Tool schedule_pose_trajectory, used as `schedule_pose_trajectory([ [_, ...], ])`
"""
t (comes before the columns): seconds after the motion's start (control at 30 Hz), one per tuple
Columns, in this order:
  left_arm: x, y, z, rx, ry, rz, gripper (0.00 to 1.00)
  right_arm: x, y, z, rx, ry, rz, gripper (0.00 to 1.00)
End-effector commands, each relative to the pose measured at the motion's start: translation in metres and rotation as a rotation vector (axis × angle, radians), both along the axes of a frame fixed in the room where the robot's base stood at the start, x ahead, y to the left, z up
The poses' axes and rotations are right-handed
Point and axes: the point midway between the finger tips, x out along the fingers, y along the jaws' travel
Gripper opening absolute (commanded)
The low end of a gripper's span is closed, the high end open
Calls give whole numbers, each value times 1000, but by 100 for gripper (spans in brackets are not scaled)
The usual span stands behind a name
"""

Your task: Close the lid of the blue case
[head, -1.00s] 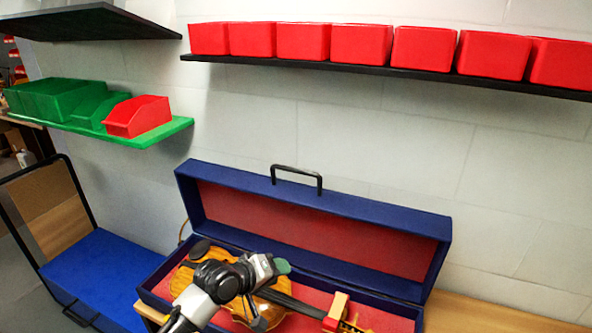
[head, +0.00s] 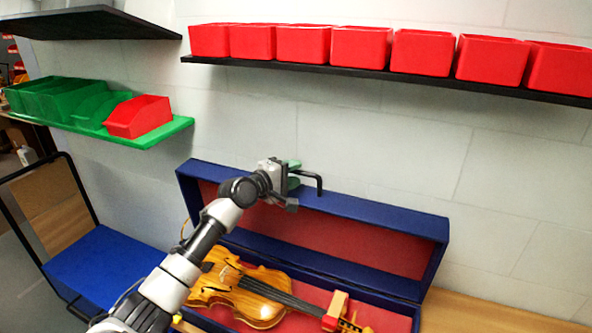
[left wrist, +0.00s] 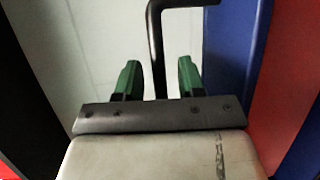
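The blue case stands open on the bench, with its lid (head: 380,223) raised against the wall and its red lining showing. A black handle (head: 319,181) sits on the lid's upper edge. A violin (head: 259,308) lies in the case's red-lined lower part. My left gripper (head: 293,174) is at the handle's left end, and its arm crosses in front of the lid. In the left wrist view, the gripper's two green fingers (left wrist: 158,80) are apart, with a leg of the handle (left wrist: 156,45) showing between them. Contact cannot be told. My right gripper is out of view.
A black shelf (head: 400,76) with several red bins (head: 360,48) runs along the wall above the case. A green shelf (head: 165,132) with green bins and a red bin is at left. A blue cart (head: 95,265) stands below it. Bare bench (head: 480,315) shows at right.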

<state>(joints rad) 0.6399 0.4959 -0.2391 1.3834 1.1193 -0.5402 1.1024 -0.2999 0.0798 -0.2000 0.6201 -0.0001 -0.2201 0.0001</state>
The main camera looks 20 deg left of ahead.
Motion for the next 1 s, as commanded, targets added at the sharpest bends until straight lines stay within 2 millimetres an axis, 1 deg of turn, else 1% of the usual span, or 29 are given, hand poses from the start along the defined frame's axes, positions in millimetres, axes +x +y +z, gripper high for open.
schedule_pose_trajectory([
  [0.03,5,-3,0,-1,0,-1,39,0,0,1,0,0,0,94],
  [0.13,10,-4,-1,1,0,0,39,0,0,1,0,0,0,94],
  [0.43,12,-5,-2,2,0,0,39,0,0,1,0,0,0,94],
  [0.47,12,-5,-2,2,0,0,36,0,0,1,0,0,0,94],
  [0.5,11,-5,-2,2,0,0,30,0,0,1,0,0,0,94],
  [0.7,11,-5,-2,2,0,0,0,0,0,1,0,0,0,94],
  [1.0,11,-5,-3,2,-3,0,0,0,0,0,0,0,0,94],
])
